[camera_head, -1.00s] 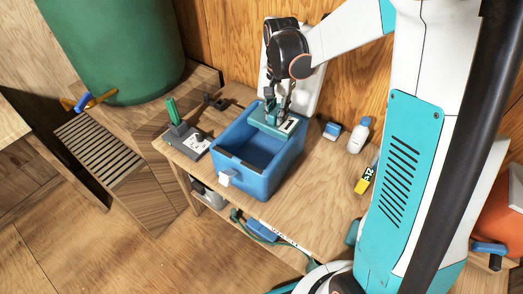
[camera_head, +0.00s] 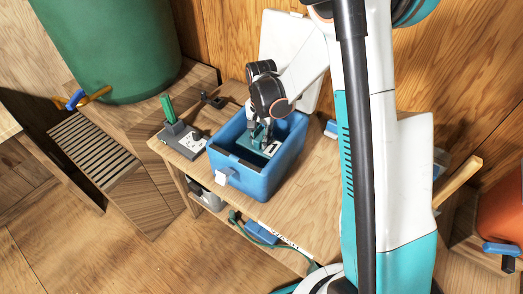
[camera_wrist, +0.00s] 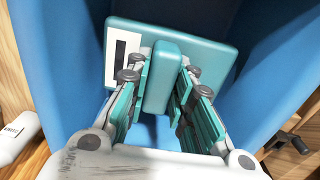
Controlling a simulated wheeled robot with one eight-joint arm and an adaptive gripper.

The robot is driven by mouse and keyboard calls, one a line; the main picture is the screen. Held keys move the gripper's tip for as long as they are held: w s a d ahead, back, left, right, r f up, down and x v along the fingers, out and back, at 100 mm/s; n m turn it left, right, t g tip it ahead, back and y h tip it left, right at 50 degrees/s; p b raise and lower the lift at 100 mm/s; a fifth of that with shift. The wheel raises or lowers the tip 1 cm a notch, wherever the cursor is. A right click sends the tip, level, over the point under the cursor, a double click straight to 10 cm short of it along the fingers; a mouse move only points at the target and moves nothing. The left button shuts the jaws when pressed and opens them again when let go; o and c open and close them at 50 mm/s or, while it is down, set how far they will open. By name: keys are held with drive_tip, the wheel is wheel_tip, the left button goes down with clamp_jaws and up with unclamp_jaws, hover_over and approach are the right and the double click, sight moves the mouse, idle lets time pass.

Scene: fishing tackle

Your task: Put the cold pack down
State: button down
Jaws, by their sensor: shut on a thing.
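The cold pack (camera_head: 271,148) is a teal slab with a white label and a raised grip block. It is inside the open blue cooler box (camera_head: 238,179), at its back right part, below the rim. My gripper (camera_head: 262,137) reaches down into the box and is shut on the pack's raised block. In the wrist view my gripper (camera_wrist: 158,85) has a finger on each side of the block, and the cold pack (camera_wrist: 205,60) lies beyond the fingertips between blue walls. Whether the pack touches the box floor I cannot tell.
The box's white lid (camera_head: 284,48) stands open behind it. A grey device with a green handle (camera_head: 183,138) is to the box's left on the wooden table (camera_head: 308,190). A white bottle (camera_wrist: 14,138) shows outside the box in the wrist view.

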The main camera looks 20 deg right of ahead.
drive_tip(key=shift+f+b, duration=0.7)
drive_tip(key=shift+f, duration=1.9)
drive_tip(key=shift+f, duration=0.1)
drive_tip(key=c, duration=1.4)
unclamp_jaws()
wheel_tip(320, 180, up, 13)
drive_tip(key=p, duration=0.4)
drive_tip(key=shift+f, duration=0.2)
drive_tip(key=s+r+n+t, duration=0.35)
drive_tip(key=s+r, duration=0.55)
drive_tip(key=r, duration=0.4)
drive_tip(key=shift+s+a+r+n+t, duration=0.1)
drive_tip(key=shift+s+r+n+t, duration=0.8)
drive_tip(key=shift+s, duration=1.3)
drive_tip(key=shift+s+a+r+n+t, duration=0.1)
drive_tip(key=shift+s+r+n+t, duration=0.45)
drive_tip(key=shift+s+n, duration=1.25)
drive_tip(key=shift+s+a+r+n+t, duration=0.1)
drive_tip(key=shift+s+r+n+t, duration=0.5)
drive_tip(key=shift+s, duration=2.05)
drive_tip(key=shift+r, duration=0.35)
